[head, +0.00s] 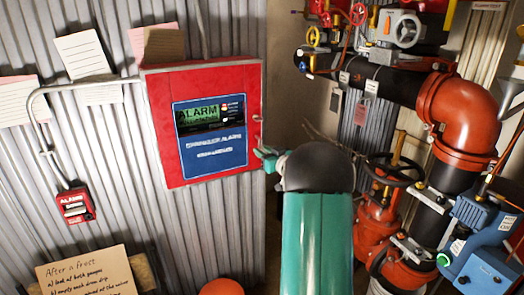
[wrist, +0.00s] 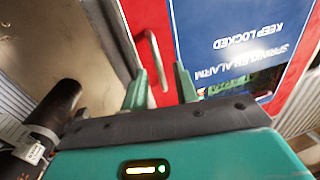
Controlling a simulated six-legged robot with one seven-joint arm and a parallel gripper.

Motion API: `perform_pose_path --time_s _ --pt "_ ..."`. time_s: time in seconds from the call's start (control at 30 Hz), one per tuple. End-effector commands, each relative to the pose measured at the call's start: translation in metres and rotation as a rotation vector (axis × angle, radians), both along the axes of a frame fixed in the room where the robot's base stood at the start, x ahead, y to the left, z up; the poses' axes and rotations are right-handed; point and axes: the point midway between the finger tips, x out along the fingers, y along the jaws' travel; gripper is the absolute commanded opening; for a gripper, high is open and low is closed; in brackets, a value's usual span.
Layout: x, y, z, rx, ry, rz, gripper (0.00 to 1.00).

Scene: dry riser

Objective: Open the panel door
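The red alarm panel door (head: 205,125) is on the left wall in the head view and looks shut. It carries a blue plate with a lit green display. Its red face also shows at the top right of the wrist view (wrist: 185,40). A pale bar handle (wrist: 152,58) stands on the door's edge. My gripper (head: 266,158) is at the door's right edge, by the handle.
Red and black pipes with a valve handwheel (head: 390,170) stand close on the right of my arm. A small red alarm box (head: 75,205) and its conduit are left of the panel. A cardboard sign (head: 88,275) is at the lower left. Paper notes hang above.

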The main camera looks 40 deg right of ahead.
Motion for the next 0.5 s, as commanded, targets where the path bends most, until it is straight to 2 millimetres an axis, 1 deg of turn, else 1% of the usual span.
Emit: perform_pose_path --time_s 0.03,0.13,0.4,0.43,0.47,0.5 --pt "0.0057 -0.0001 0.0000 0.000 -0.001 0.001 0.29" --pt "0.0119 -0.0011 0.0002 0.000 -0.001 0.000 0.29" --pt "0.0135 -0.0013 0.0003 0.000 -0.001 -0.001 0.29" --pt "0.0135 -0.0013 0.0003 0.000 -0.001 -0.001 0.27" --pt "0.0134 -0.0013 0.0004 0.000 -0.001 -0.001 0.22" --pt "0.0134 -0.0013 0.0004 0.000 -0.001 -0.001 0.14"
